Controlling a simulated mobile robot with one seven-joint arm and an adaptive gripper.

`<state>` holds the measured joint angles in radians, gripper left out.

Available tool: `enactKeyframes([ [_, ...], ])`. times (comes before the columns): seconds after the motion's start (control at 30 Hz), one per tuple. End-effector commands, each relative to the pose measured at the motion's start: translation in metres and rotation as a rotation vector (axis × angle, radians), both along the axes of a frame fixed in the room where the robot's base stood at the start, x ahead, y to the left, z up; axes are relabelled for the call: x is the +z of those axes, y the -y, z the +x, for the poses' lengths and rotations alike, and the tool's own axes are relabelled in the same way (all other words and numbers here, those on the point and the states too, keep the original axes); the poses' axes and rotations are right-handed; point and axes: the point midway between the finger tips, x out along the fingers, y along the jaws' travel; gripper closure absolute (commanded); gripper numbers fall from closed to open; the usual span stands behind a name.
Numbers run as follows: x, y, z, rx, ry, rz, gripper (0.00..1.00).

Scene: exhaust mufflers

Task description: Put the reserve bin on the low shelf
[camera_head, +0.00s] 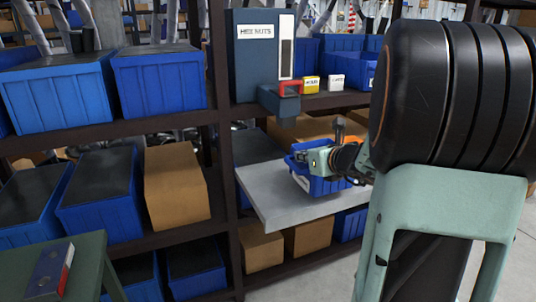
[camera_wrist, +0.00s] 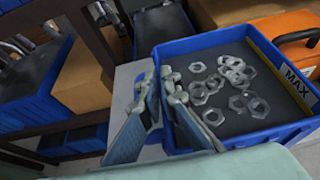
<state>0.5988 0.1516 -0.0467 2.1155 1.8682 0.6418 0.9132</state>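The blue bin (camera_head: 318,186) with several metal hex nuts in it is at the grey low shelf (camera_head: 275,212) in the head view. I cannot tell whether its base touches the shelf. In the wrist view the bin (camera_wrist: 262,132) fills the right half and has a yellow MAX mark inside. My gripper (camera_wrist: 160,76) has one finger outside and one inside the bin's left wall, with the tips close together on it. In the head view my gripper (camera_head: 308,160) is at the bin, and my arm hides part of the right side.
A dispenser labelled HEX NUTS (camera_head: 258,50) with a red-rimmed outlet stands on the shelf above. Yellow (camera_head: 310,84) and white (camera_head: 337,82) small boxes stand beside it. An orange case (camera_wrist: 296,32) is beyond the bin. Blue bins and cardboard boxes (camera_head: 176,185) fill the left racks.

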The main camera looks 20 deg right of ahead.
Motion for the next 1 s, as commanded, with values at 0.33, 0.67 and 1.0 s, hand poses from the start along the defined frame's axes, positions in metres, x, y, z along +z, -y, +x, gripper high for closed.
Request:
enactKeyframes([
  [0.33, 0.001, -0.002, 0.079, 0.003, 0.001, -0.001, 1.0],
  [0.67, -0.025, -0.002, 0.087, 0.001, -0.001, 0.0, 1.0],
  [1.0, -0.034, -0.002, 0.087, 0.002, 0.001, -0.001, 1.0],
])
